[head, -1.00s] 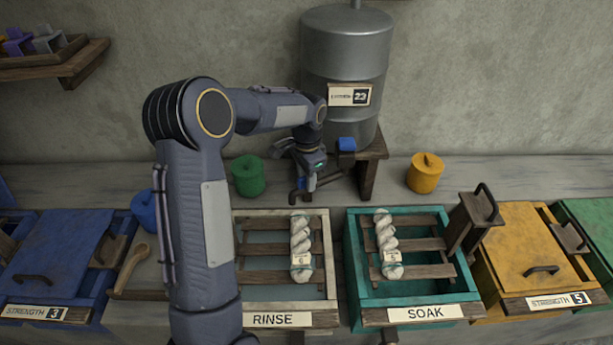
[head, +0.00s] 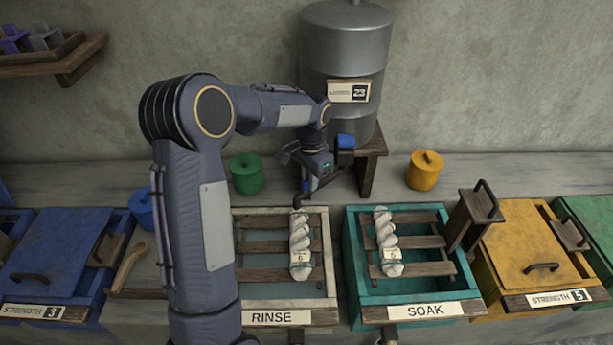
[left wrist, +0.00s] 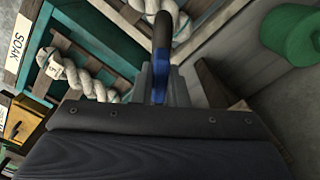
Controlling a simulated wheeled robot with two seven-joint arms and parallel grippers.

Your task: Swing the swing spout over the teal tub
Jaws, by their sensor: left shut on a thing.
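The swing spout (head: 328,181) is a dark pipe low in front of the grey tank. Its down-turned end is at the back edge of the pale RINSE tub, left of the teal tub. The teal tub (head: 373,301), labelled SOAK, holds a white twisted skein on wooden slats. My left gripper (head: 307,181) is at the spout's outer end. In the left wrist view the jaws (left wrist: 160,84) are shut on the spout's blue part (left wrist: 160,88), with its dark end (left wrist: 163,22) beyond. The jaws hide part of the grip. My right gripper is not in view.
The RINSE tub (head: 290,303) holds another skein. The grey tank (head: 345,60) stands on a wooden stand (head: 367,175). A green pot (head: 246,175) and a yellow pot (head: 424,172) stand on the ledge. A dark wooden handled piece (head: 470,222) rises at the teal tub's right side.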

